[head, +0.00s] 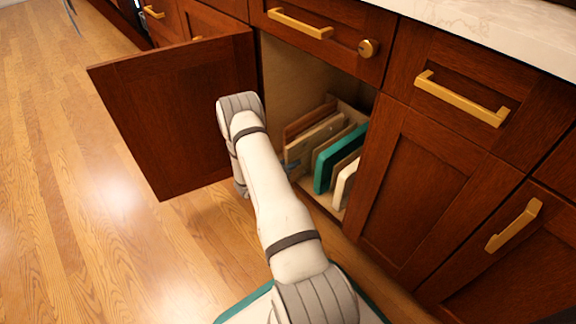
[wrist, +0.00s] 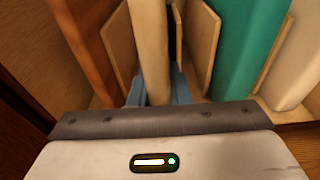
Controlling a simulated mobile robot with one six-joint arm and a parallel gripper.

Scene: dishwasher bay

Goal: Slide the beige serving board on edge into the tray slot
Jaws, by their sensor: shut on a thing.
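The beige serving board (wrist: 150,40) stands on edge between my gripper's (wrist: 157,88) two blue fingers in the wrist view. The fingers are shut on its near edge. In the head view the beige board (head: 316,136) is inside the open cabinet, between a brown board and a teal board. My gripper (head: 289,168) shows there only as a small bluish patch at the board's near end, mostly hidden by my arm. Thin wooden dividers (wrist: 120,42) of the tray rack stand on both sides of the beige board. Its lower edge and far end are hidden.
A brown board (wrist: 85,35) stands to the left. A teal board (wrist: 243,45) and a cream board (wrist: 297,65) stand to the right. The open cabinet door (head: 170,110) is left of my arm; a closed door (head: 420,180) bounds the opening on the right.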

